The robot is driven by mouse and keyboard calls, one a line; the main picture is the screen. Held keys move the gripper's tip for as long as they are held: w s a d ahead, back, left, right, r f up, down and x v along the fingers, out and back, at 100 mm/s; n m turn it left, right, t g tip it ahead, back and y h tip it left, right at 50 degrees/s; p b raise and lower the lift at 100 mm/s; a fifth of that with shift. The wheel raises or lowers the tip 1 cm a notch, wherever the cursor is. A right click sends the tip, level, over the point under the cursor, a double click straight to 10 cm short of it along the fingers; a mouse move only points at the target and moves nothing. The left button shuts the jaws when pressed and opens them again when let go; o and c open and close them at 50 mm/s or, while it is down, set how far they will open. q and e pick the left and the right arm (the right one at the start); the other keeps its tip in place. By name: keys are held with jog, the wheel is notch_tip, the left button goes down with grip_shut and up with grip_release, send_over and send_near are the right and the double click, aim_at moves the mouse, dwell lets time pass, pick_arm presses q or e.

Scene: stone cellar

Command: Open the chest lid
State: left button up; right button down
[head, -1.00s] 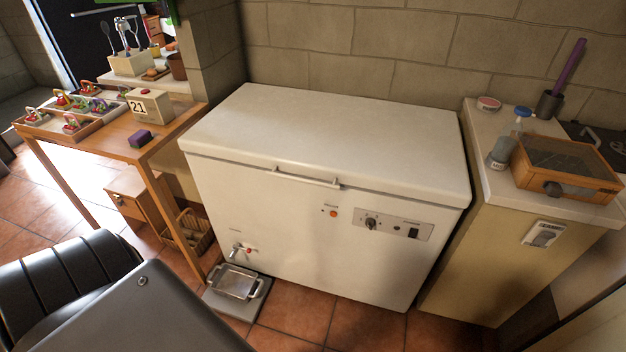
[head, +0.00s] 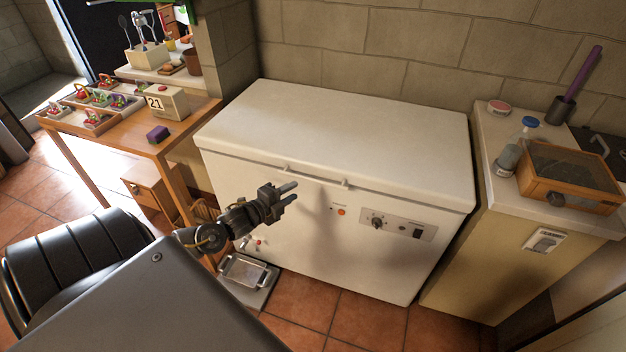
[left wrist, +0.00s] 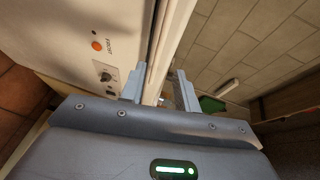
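The white chest freezer (head: 350,237) stands against the stone wall with its lid (head: 340,130) shut. A bar handle (head: 317,177) runs along the lid's front edge. My left gripper (head: 289,193) is in front of the freezer, just below and left of the handle in the picture, with its two fingers apart and nothing seen between them. In the left wrist view, the open fingers (left wrist: 158,88) point along the freezer front (left wrist: 75,35) and the lid edge (left wrist: 172,35). The gap between fingers and handle cannot be judged exactly. My right gripper is not in view.
A wooden table (head: 150,145) with trays, a box marked 21 and a purple block stands left. A counter (head: 487,140) with a bottle and a wooden-framed box (head: 567,195) stands right. A metal tray (head: 245,272) lies on the floor below the freezer's front left.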

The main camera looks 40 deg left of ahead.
aim_at(313, 180)
pick_arm(q)
jog(key=w, duration=0.3)
jog(key=w+f, duration=0.1)
jog(key=w, duration=0.3)
jog(key=w+f+p, duration=0.1)
jog(key=w, duration=0.2)
jog(key=shift+w+d, duration=0.15)
jog(key=shift+d, duration=0.2)
grip_shut()
